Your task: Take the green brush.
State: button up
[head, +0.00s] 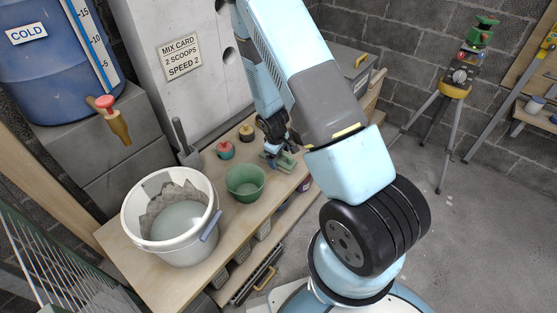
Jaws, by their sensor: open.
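A small green thing (287,163), which looks like the green brush, lies at the right edge of the wooden bench, beside the green bowl. Its shape is partly hidden by my gripper. My gripper (275,152) is open and points down, right above or around the green thing. I cannot tell whether its fingers touch it.
The wooden bench (185,262) holds a white bucket (137,213) with grey contents, a green bowl (246,193), a red-topped pot (225,151) and a yellow-topped pot (246,133). A trowel (183,143) stands by the wall. A tripod (457,92) stands on the clear floor at right.

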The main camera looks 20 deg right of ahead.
jog(key=shift+d+f, duration=0.1)
jog(key=shift+f, duration=0.5)
jog(key=c, duration=1.2)
jog(key=shift+w+r, duration=0.1)
